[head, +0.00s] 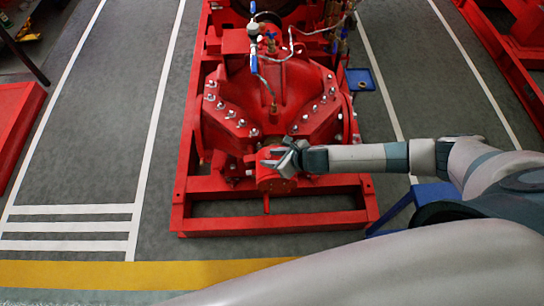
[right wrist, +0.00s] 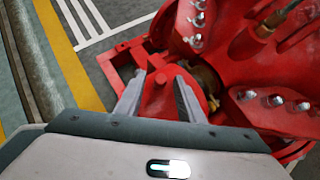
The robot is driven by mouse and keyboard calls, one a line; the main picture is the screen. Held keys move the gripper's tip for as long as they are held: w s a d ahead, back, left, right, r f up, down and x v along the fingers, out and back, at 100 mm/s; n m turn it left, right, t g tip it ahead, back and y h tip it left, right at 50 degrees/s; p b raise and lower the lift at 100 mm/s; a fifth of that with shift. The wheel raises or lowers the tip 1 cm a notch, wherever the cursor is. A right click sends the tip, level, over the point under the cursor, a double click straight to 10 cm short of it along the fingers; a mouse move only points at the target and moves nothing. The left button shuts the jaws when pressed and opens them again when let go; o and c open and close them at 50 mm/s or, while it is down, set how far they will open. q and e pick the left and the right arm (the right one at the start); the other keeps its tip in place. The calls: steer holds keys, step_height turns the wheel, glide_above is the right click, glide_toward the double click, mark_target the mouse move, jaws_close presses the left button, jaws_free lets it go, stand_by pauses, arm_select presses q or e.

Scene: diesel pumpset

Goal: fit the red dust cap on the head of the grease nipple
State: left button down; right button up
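My right gripper (head: 278,158) is over the front of the red pump, at the round red bearing housing (head: 270,183). In the right wrist view its two grey fingers (right wrist: 160,80) stand apart, with the red housing (right wrist: 157,100) showing between and beyond them. I see nothing clearly held between the fingers. A small darker spot shows on the housing near the fingertips, too small to identify. I cannot make out the red dust cap or the grease nipple against the red paint; the fingers may hide them. My left gripper is not in view.
The red pump casing (head: 240,95) with several bolts rises behind the gripper. The red base frame (head: 225,225) runs in front. A blue tray (head: 361,79) is at the right, and a blue stand (head: 432,193) is under my right arm. The grey floor at the left is clear.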

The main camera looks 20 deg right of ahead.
steer(key=shift+d, duration=0.1)
steer(key=b+v, duration=0.2)
steer(key=v, duration=1.5)
steer(key=shift+s+b, duration=0.2)
steer(key=shift+b, duration=0.1)
steer(key=shift+r, duration=0.1)
stand_by(0.4)
